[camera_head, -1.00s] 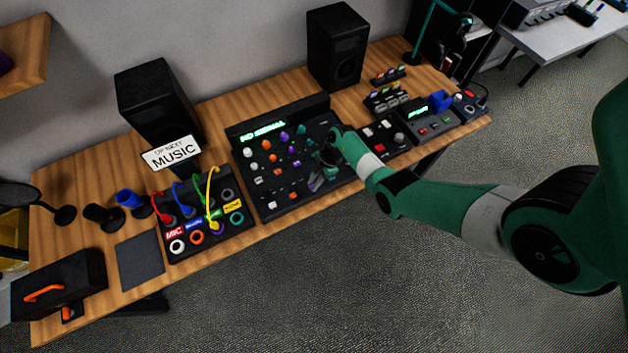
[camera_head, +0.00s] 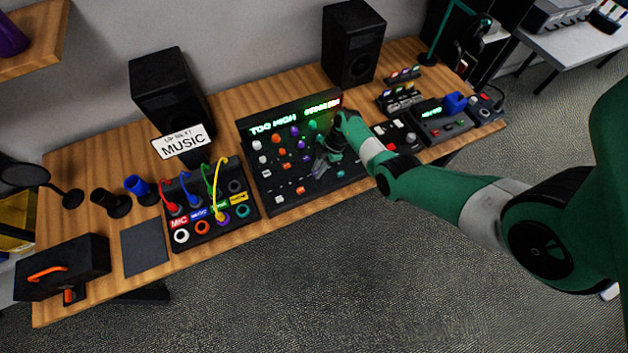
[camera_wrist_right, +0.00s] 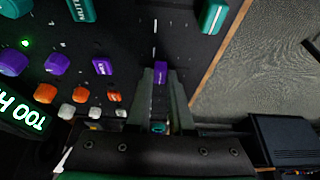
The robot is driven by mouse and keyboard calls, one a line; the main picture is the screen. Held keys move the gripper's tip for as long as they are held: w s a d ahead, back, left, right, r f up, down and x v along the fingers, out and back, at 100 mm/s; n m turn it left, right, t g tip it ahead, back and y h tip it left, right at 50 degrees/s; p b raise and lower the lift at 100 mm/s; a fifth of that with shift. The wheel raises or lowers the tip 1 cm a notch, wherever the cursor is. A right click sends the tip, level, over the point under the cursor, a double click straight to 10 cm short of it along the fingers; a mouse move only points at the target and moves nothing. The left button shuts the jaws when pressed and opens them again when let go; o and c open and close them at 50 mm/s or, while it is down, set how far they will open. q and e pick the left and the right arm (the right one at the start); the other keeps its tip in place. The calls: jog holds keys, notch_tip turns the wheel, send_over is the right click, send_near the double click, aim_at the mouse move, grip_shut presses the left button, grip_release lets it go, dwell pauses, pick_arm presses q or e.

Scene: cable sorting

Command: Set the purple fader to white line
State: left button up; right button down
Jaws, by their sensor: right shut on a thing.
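The mixer (camera_head: 285,197) lies on the wooden desk, with its screen reading "TOO HIGH" beside a lit red and green meter. In the right wrist view the purple fader cap (camera_wrist_right: 160,73) sits between the fingertips of my right gripper (camera_wrist_right: 161,84), which is shut on it. Short white marks (camera_wrist_right: 155,26) show on the panel in line with the cap, apart from it. In the head view my right gripper (camera_head: 326,160) is over the right part of the mixer and hides the cap. My left gripper is out of view.
A teal fader cap (camera_wrist_right: 213,15) and a purple button (camera_wrist_right: 102,66) are near the gripper. Purple knobs (camera_wrist_right: 57,64) and orange knobs (camera_wrist_right: 46,93) stand to the left. A patch box with cables (camera_head: 210,235) stands left of the mixer; other control boxes (camera_head: 395,135) stand right.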

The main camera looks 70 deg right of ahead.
jog(key=shift+w+d, duration=0.3)
jog(key=shift+d, duration=0.1)
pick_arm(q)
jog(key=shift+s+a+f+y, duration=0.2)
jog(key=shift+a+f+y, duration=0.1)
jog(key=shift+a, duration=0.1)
pick_arm(e)
jog(key=shift+a, duration=0.1)
jog(key=c, duration=0.8)
grip_release()
pick_arm(q)
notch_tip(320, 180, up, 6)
jog(key=p, duration=0.6)
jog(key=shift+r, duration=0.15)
pick_arm(e)
jog(key=v, duration=1.1)
jog(key=shift+r, duration=0.35)
